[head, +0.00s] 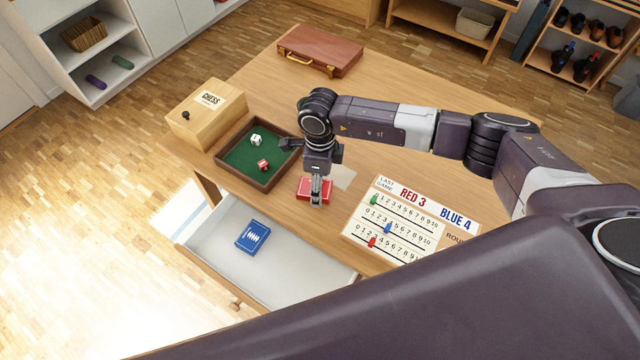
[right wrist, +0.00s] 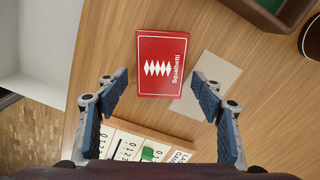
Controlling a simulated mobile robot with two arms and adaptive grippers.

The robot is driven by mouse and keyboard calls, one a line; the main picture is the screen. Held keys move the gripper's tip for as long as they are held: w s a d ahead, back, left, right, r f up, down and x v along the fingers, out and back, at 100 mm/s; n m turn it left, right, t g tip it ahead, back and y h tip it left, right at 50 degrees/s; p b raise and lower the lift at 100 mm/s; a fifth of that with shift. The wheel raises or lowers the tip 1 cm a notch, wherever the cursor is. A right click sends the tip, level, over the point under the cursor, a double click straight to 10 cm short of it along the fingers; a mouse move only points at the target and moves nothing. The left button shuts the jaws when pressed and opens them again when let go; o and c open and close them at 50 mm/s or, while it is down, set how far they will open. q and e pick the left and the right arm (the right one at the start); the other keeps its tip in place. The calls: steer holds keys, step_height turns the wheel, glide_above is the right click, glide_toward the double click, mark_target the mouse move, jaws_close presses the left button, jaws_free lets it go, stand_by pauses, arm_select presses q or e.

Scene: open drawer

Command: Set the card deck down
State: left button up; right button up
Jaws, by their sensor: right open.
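A red card deck (head: 314,189) lies flat on the wooden table, near the edge above the open drawer. In the right wrist view the red deck (right wrist: 162,64) lies face up with white diamonds, beside a pale flat card (right wrist: 208,86). My right gripper (head: 316,199) is above the deck in the head view. In the right wrist view its fingers (right wrist: 160,97) are spread wide with nothing between them, apart from the deck. A blue card deck (head: 253,236) lies in the open white drawer (head: 210,228). My left gripper is not in view.
A green-lined dice tray (head: 265,183) with two dice and a wooden chess box (head: 207,113) stand left of the arm. A score board (head: 405,222) lies to the right. A brown case (head: 320,50) is at the back.

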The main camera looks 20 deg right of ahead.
step_height(320, 180, up, 11)
steer(key=b, duration=0.1)
steer(key=shift+r+b, duration=0.2)
steer(key=shift+b, duration=0.2)
